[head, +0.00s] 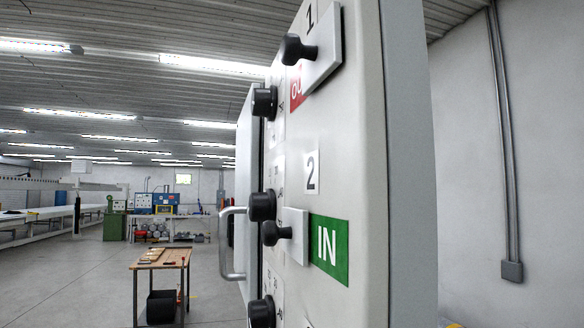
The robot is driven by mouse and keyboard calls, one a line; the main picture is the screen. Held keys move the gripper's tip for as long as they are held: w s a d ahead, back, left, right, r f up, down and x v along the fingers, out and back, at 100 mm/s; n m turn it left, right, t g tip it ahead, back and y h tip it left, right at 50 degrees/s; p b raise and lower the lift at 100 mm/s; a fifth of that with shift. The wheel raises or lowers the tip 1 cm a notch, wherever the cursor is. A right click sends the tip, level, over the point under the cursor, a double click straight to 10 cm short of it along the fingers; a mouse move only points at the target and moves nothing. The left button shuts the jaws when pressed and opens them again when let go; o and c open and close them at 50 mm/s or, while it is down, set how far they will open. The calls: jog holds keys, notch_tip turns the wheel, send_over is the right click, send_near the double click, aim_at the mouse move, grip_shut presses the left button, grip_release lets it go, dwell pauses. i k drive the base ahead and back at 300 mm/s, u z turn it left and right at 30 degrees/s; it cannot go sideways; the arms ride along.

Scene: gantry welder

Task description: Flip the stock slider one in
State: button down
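A light grey control panel (362,170) stands close in front, seen at a steep angle. Slider one is a white plate (322,52) with a black knob (297,49), beside the label "1" (310,17). A red label (296,90) reading "OU", partly covered, shows at the plate's lower left. Slider two is a white plate (296,236) with a black knob (276,232), below the label "2" (311,171). A green label "IN" (329,249) shows to its right. My gripper is not in the picture.
Several black dials (262,205) and a metal handle (228,243) stick out on the panel's left. A small wooden table (160,258) stands on the open floor (85,275) farther back. A grey wall (470,160) with a conduit pipe (507,150) is at right.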

aim_at(320, 55)
jog(key=z, duration=1.2)
jog(key=k, duration=1.6)
jog(key=u, duration=1.1)
jog(key=i, duration=1)
jog(key=z, duration=0.05)
